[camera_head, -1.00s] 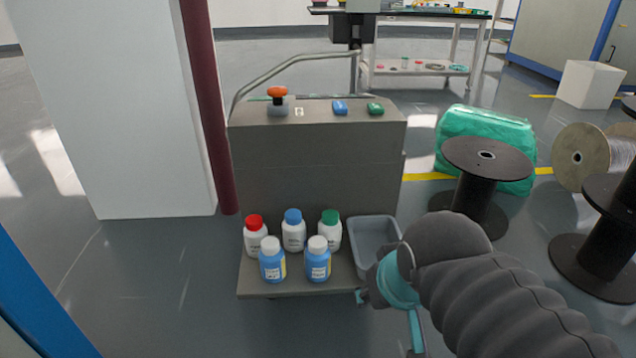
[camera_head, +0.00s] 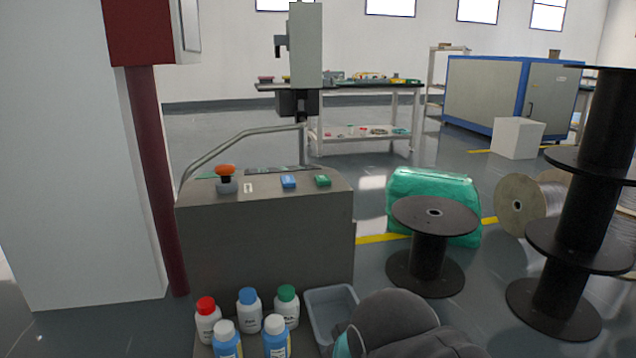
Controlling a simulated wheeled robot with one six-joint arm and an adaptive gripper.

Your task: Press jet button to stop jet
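A grey machine cabinet (camera_head: 265,235) stands left of the middle in the head view. On its top are an orange knob on a grey base (camera_head: 225,172), a blue button (camera_head: 288,181) and a green button (camera_head: 322,181). The frames do not show which one is the jet button. My arm, in a dark grey sleeve, enters at the bottom, right of the cabinet and well below the buttons. My gripper is out of view below the picture's edge; only a bit of teal shows at the arm's end.
Several bottles (camera_head: 248,307) and a grey bin (camera_head: 331,305) sit low before the cabinet. A dark red post (camera_head: 152,180) stands left. Black spools (camera_head: 430,250) and a green wrapped bundle (camera_head: 400,182) stand right. A curved rail (camera_head: 235,142) rises behind the buttons.

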